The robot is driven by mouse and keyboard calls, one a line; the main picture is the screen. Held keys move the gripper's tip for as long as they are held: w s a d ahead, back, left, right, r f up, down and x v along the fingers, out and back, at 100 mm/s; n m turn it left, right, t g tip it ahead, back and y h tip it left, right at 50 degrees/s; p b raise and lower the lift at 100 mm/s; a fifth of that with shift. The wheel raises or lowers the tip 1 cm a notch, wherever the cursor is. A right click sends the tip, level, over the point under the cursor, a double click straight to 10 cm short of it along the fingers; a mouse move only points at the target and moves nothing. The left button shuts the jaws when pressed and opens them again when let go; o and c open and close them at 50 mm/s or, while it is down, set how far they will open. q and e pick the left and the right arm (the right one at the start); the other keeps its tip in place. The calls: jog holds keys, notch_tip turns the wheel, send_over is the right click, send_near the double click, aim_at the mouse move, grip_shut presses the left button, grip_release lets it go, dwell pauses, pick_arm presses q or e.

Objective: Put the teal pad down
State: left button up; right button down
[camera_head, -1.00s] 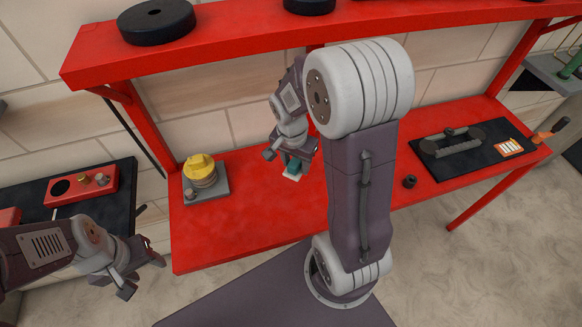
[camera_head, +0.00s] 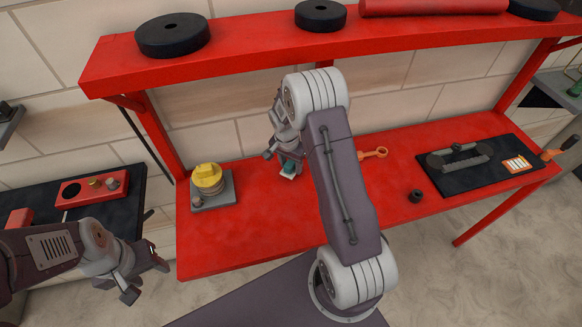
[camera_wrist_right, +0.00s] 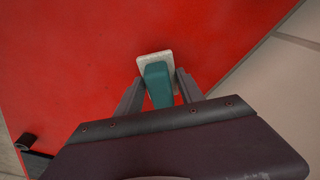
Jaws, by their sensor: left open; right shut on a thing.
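The teal pad (camera_head: 288,169) is in my right gripper (camera_head: 287,160), over the back of the red bench (camera_head: 250,237) and left of its middle. In the right wrist view, the pad (camera_wrist_right: 157,84) has a teal body with a whitish plate at its far end. My right gripper's fingers (camera_wrist_right: 158,92) are on both sides of the teal body. I cannot tell whether the whitish plate touches the bench top. My left gripper (camera_head: 146,277) is open and empty, low at the left, in front of the bench.
A yellow-topped round part (camera_head: 208,178) on a grey plate stands to the left of the pad. An orange wrench (camera_head: 374,153), a small dark ring (camera_head: 416,196) and a black mat (camera_head: 440,187) with a tool lie to the right. A red shelf (camera_head: 330,48) hangs above the bench.

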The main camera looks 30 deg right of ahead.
jog(key=shift+w+f, duration=0.15)
jog(key=shift+f, duration=0.8)
